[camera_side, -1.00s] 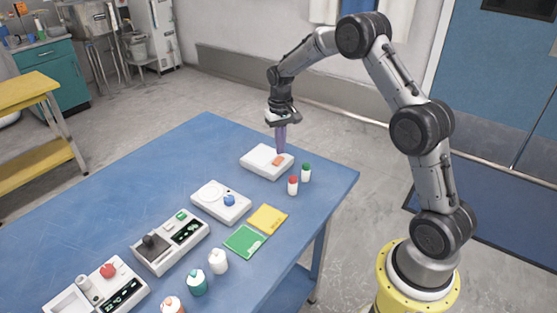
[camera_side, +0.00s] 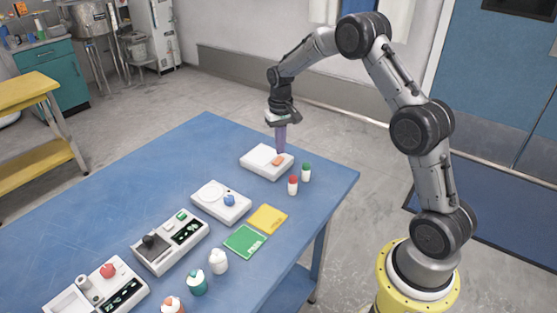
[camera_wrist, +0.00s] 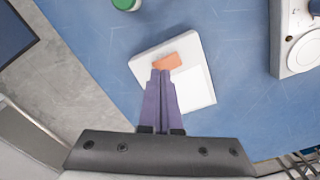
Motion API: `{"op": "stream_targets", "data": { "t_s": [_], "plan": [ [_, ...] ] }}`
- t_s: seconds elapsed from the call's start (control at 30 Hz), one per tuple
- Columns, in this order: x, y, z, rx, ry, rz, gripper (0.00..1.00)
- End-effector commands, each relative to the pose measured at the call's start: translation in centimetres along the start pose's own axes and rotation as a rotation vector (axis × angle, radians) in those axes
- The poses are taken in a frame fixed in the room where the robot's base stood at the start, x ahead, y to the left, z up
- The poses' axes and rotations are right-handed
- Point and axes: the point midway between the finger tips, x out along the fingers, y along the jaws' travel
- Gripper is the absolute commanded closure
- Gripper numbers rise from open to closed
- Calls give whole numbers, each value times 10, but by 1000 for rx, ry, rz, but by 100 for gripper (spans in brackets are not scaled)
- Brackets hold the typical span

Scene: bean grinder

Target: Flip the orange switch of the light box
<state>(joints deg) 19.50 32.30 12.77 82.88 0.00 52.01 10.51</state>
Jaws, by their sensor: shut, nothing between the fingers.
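The light box (camera_side: 258,164) is a low white box near the far right end of the blue table. Its orange switch (camera_side: 278,161) sits on the top, toward the right side. In the wrist view the box (camera_wrist: 148,67) shows a pale panel (camera_wrist: 197,88) beside the orange switch (camera_wrist: 173,60). My gripper (camera_side: 281,151) points straight down with its purple fingers together and empty. In the wrist view its fingertips (camera_wrist: 160,72) overlap the near left edge of the switch. I cannot tell whether they press on it.
A red-capped bottle (camera_side: 293,186) and a green-capped bottle (camera_side: 306,172) stand just right of the box. A white device with a blue knob (camera_side: 229,200) sits nearer the camera. The table left of the box is clear.

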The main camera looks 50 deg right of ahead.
Motion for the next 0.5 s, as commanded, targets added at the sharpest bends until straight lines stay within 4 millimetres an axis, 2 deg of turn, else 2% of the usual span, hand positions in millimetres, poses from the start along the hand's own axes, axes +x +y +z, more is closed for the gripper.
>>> {"op": "stream_targets", "data": {
  "t_s": [0.5],
  "plan": [
    [8,0,0,0,-1,0,100]
  ]
}}
